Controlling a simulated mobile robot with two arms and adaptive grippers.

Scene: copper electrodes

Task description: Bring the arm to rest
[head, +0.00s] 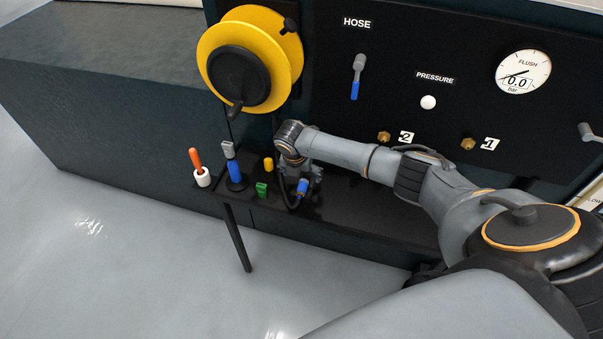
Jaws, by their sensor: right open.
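My right arm reaches in from the right, across the front of the black panel. My right gripper (296,200) points down over the black shelf (350,215) below the panel. It is open. A blue-topped piece (303,187) shows right at the gripper; I cannot tell whether it touches the fingers. The fingertips are small and partly hidden by the wrist. My left gripper is not in view.
On the shelf's left part stand an orange-handled tool in a white cup (202,177), a blue-and-grey tool (235,170), a green block (262,189) and a yellow piece (268,164). A yellow reel (285,45) hangs above. The floor in front is clear.

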